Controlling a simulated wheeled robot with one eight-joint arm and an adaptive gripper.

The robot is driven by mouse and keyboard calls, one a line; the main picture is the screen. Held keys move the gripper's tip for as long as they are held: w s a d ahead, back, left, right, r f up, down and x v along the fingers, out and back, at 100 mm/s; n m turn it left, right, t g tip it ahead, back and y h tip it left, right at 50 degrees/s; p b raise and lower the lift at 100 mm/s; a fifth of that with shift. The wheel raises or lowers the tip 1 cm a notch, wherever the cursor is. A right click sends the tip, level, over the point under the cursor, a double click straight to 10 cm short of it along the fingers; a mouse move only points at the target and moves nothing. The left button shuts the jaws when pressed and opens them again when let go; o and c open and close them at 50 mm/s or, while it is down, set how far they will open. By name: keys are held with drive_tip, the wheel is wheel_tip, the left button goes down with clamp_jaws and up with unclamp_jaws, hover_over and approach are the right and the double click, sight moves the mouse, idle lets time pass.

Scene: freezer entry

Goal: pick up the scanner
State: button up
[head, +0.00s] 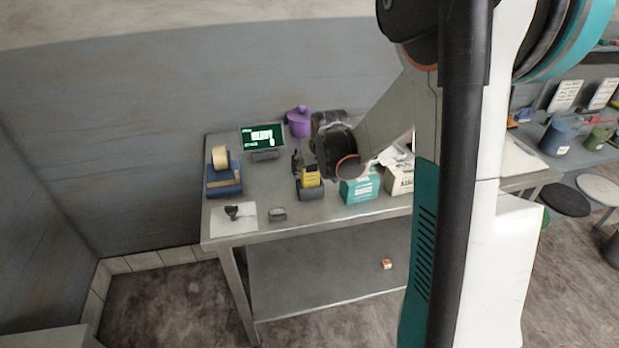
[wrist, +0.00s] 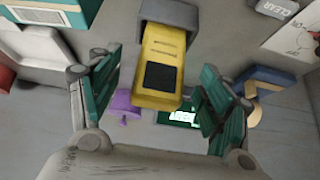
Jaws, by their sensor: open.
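The scanner (head: 311,177) is yellow and stands in a dark grey holder (head: 311,194) near the middle of the steel table. In the wrist view the yellow scanner (wrist: 165,55), with a black square on its face, lies between my spread green fingers, and the grey holder (wrist: 172,13) is at its top end. My gripper (head: 309,162) is open and close over the scanner from the back right in the head view. In the wrist view my gripper (wrist: 160,82) shows gaps on both sides of the scanner. No finger visibly grips it.
A teal box (head: 358,188) and a white box (head: 400,180) stand right of the scanner. A green-screened display (head: 263,137) and purple pot (head: 299,122) are behind. A small grey block (head: 278,215) lies in front.

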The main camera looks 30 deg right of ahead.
sight(310, 171)
drive_tip(key=shift+b+x, duration=0.95)
drive_tip(key=shift+x, duration=1.95)
drive_tip(key=shift+w+a+r, duration=0.1)
drive_tip(key=shift+c, duration=0.3)
drive_tip(key=c, duration=1.2)
